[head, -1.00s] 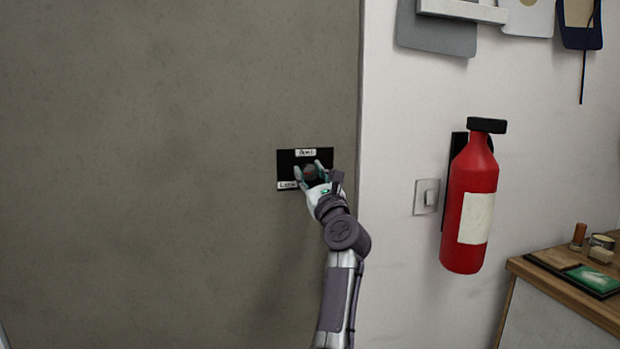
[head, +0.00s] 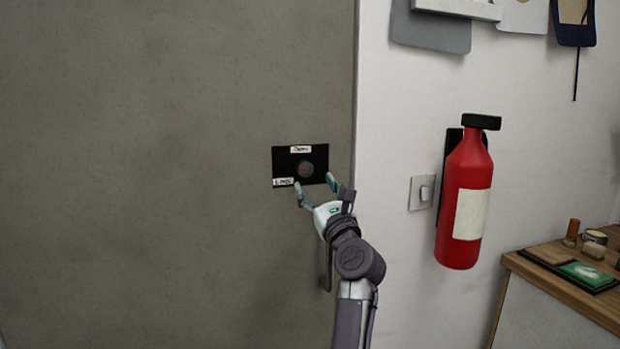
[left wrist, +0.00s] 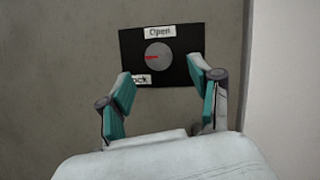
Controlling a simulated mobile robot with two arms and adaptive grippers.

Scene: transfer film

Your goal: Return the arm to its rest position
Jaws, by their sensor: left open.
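My left gripper (head: 315,186) is open and empty, a little below and in front of a black lock plate on the grey door. The black plate (head: 283,162) carries a round grey knob (head: 305,169) with a red mark, a white "Open" label at its top and a "Lock" label at its lower left. In the left wrist view the knob (left wrist: 158,57) sits beyond the two spread fingers (left wrist: 160,94), apart from them. Its red mark points left. The lower left label is partly hidden by a finger there. My right gripper is not in view.
A red fire extinguisher (head: 466,190) hangs on the white wall to the right, beside a light switch (head: 422,193). A door handle (head: 325,275) shows partly behind my arm. A wooden counter (head: 570,296) with small items stands at lower right. The door's left side is clear.

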